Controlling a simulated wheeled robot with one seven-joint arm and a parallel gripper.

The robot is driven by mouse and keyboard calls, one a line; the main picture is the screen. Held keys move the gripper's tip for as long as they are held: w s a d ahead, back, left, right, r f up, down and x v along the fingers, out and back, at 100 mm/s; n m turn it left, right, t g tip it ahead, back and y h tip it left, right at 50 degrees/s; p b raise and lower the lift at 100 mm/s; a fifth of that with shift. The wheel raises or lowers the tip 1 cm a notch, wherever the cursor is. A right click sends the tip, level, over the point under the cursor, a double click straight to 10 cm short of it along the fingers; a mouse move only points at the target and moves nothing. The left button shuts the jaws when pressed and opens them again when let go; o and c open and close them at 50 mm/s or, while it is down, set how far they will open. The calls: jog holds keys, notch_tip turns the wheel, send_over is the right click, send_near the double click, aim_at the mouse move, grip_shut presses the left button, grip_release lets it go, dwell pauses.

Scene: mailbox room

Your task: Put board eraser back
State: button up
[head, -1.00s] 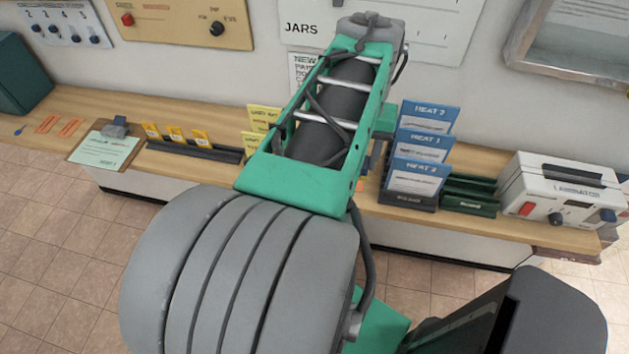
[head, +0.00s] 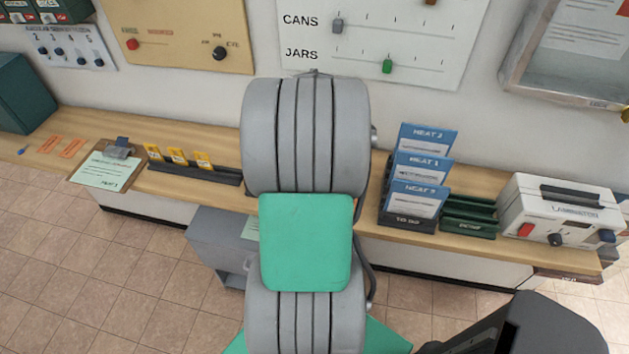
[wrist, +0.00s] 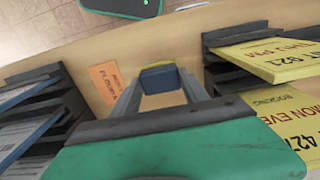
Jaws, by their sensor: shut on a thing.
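In the wrist view my gripper (wrist: 160,84) is shut on a small dark-blue block with a yellow edge, which looks like the board eraser (wrist: 159,80). The block sits between the fingertips, over the wooden counter. Whether it touches the counter is hard to tell. An orange card (wrist: 115,86) lies on the counter just left of the fingers. In the head view my arm's large grey and green links hide my gripper and the block.
The wooden counter (head: 98,125) holds a clipboard (head: 106,172), a black rack with yellow cards (head: 195,174), blue cards (head: 417,170) in a holder, and a laminator (head: 558,212). In the wrist view, yellow cards (wrist: 268,60) stand close right. A grey box (head: 215,240) is below the counter.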

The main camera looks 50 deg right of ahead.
notch_tip(320, 180, down, 2)
jog(key=shift+s+f, duration=0.1)
jog(key=shift+f, duration=0.05)
jog(key=o, duration=1.4)
jog(key=shift+o, duration=0.2)
notch_tip(320, 180, up, 11)
jog(key=b, duration=0.1)
jog(key=w+a+r+n+t, duration=0.15)
jog(key=w+a+n, duration=0.25)
jog(key=a, duration=0.5)
jog(key=w+a+r+n, duration=0.25)
jog(key=w+a, duration=0.25)
jog(key=a, duration=0.3)
jog(key=a+f+n+t, duration=0.1)
jog(key=a+n, duration=0.2)
jog(key=a, duration=0.4)
jog(key=s+a+n+t, duration=0.1)
jog(key=a+n, duration=0.3)
jog(key=a, duration=0.4)
jog(key=shift+s+f, duration=0.3)
jog(key=shift+f, duration=0.05)
jog(key=shift+t, duration=0.25)
